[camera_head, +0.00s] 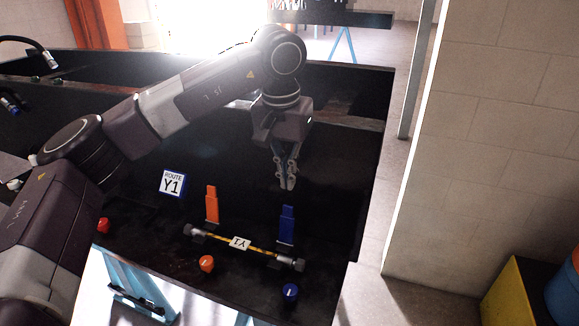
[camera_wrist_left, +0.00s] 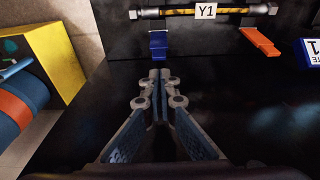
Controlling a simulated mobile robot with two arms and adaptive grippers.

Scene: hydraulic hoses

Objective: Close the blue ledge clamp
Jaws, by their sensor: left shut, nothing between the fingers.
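The blue ledge clamp (camera_head: 287,224) stands with its lever upright at the right end of the hose on the dark ledge. It also shows in the left wrist view (camera_wrist_left: 158,45), straight ahead of the fingertips. My left gripper (camera_head: 290,186) is shut and empty, above and behind the blue clamp in the head view, with a gap between them. In the left wrist view its fingertips (camera_wrist_left: 160,76) meet just short of the clamp. The yellow-striped hose with the Y1 tag (camera_head: 240,243) lies along the ledge by both clamps. My right gripper is not in view.
An orange clamp (camera_head: 212,205) stands upright to the left. A blue knob (camera_head: 290,292) and an orange knob (camera_head: 207,264) sit on the ledge's front. A Route Y1 sign (camera_head: 172,184) is at left. A pale wall (camera_head: 490,150) rises at right.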

